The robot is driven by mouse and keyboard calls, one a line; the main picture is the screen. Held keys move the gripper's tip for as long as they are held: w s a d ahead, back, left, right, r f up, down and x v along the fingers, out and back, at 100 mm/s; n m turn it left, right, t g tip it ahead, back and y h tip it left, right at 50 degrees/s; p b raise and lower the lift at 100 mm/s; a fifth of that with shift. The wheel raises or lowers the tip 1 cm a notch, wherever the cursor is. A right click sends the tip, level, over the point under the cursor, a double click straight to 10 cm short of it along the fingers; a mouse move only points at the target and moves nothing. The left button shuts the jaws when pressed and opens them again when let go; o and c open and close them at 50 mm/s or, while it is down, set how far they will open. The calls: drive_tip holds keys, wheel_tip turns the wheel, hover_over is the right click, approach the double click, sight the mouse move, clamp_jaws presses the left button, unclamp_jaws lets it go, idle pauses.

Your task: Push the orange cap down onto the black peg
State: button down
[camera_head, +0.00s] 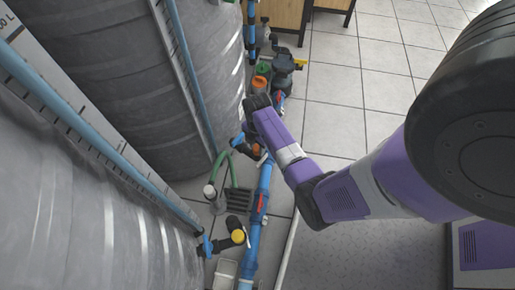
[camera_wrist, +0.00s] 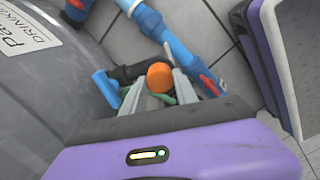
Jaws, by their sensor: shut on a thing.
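The orange cap (camera_wrist: 159,77) is between the two grey fingers of my gripper (camera_wrist: 160,84) in the wrist view. My gripper is shut on it. A black pipe piece (camera_wrist: 128,73) lies just behind and left of the cap. The black peg cannot be made out clearly; the cap and fingers hide what is under the cap, so I cannot tell whether they touch. In the head view my arm reaches down beside the blue pipe, and a bit of orange (camera_head: 257,149) shows near its end.
Large grey tanks (camera_head: 110,60) stand close on the left. A blue pipe (camera_head: 262,190) with valves runs along the floor beside my arm. A green hose (camera_head: 231,165) and a black grate (camera_head: 238,201) are near. Open tiled floor (camera_head: 370,75) lies to the upper right.

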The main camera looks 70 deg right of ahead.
sight(257, 148)
drive_tip(key=shift+r, duration=0.15)
wheel_tip(257, 148, up, 20)
drive_tip(key=p, duration=0.8)
